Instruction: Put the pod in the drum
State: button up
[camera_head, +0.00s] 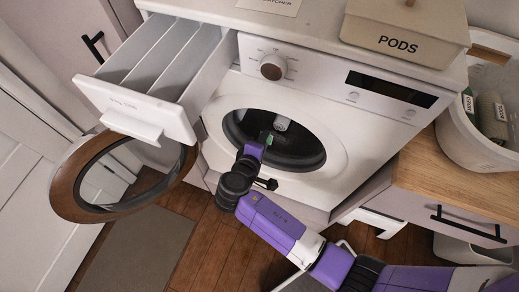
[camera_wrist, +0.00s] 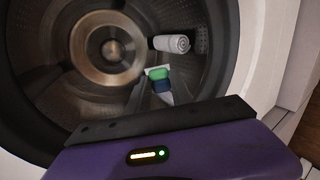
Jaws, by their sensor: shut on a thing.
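The washing machine's drum (camera_head: 290,152) stands open behind its round porthole. My gripper (camera_head: 267,142) is at the drum's mouth, in front of the opening in the head view. It is shut on the pod (camera_wrist: 159,77), which is green and blue with a whitish part. In the wrist view the pod shows against the drum's inside (camera_wrist: 68,82). The fingers are mostly hidden there by the dark gripper body. The pod's height above the drum's floor is hard to tell.
A rolled grey-white cloth (camera_wrist: 170,43) lies inside the drum. The round door (camera_head: 66,188) hangs open at the left, below the pulled-out detergent drawer (camera_head: 135,112). A box marked PODS (camera_head: 398,42) stands on top. A white basket (camera_head: 455,135) holds rolled items at the right.

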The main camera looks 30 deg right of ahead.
jog(key=w+d+f+b, duration=0.1)
jog(key=w+d+b, duration=0.1)
jog(key=w+d, duration=0.3)
jog(key=w+d+f+b, duration=0.2)
jog(key=w+d+b, duration=0.1)
jog(key=d, duration=0.5)
jog(key=shift+w+d+f, duration=0.25)
jog(key=shift+w+d, duration=0.05)
jog(key=shift+w, duration=0.6)
jog(key=o, duration=0.9)
